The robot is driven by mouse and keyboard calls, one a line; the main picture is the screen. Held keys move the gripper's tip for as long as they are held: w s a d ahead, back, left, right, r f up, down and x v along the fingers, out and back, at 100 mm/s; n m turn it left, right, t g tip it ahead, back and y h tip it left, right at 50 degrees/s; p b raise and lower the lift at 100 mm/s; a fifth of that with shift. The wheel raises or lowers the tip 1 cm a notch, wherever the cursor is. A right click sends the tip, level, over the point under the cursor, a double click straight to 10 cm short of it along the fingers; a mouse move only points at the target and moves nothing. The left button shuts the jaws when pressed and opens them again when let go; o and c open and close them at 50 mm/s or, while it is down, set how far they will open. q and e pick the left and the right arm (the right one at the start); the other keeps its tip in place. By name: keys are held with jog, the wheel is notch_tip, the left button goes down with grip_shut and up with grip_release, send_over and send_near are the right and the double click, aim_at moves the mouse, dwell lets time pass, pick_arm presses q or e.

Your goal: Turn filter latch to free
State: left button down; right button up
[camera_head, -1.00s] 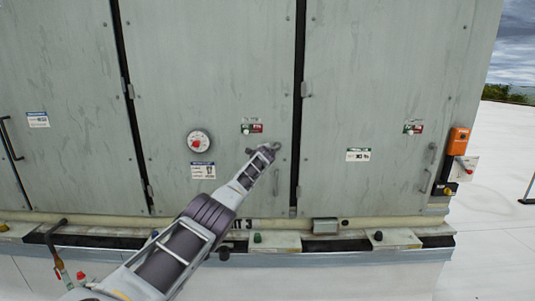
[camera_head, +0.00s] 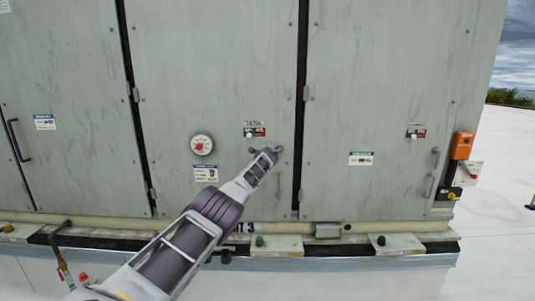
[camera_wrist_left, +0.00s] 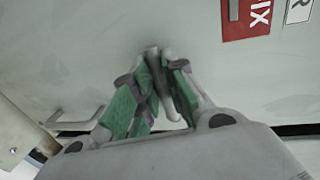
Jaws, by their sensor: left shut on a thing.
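The filter latch (camera_head: 279,149) is a small grey handle on the middle grey cabinet door, below a small green and red label (camera_head: 255,132). My left gripper (camera_head: 268,153) is at the latch and mostly covers it in the head view. In the left wrist view, the green-padded fingers of my left gripper (camera_wrist_left: 160,95) are closed around the grey latch handle (camera_wrist_left: 154,62). The red part of the label, reading "FIX" (camera_wrist_left: 247,18), shows at the top right there. The latch's exact angle is hard to tell. My right gripper is not in view.
An orange switch box (camera_head: 462,145) sits at the cabinet's right edge. A ledge with several knobs and blocks (camera_head: 277,245) runs along the cabinet's foot.

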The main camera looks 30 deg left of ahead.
pick_arm(q)
jog(key=c, duration=1.5)
grip_release()
jog(key=shift+w, duration=0.1)
jog(key=shift+o, duration=0.2)
jog(key=shift+d, duration=0.25)
jog(key=shift+d+f, duration=0.1)
jog(key=shift+d, duration=0.2)
jog(key=shift+d, duration=0.2)
jog(key=shift+s+d, duration=0.1)
jog(key=shift+s, duration=0.25)
jog(key=a+v, duration=0.1)
jog(key=v, duration=0.5)
jog(key=shift+s+r, duration=0.25)
jog(key=shift+d, duration=0.1)
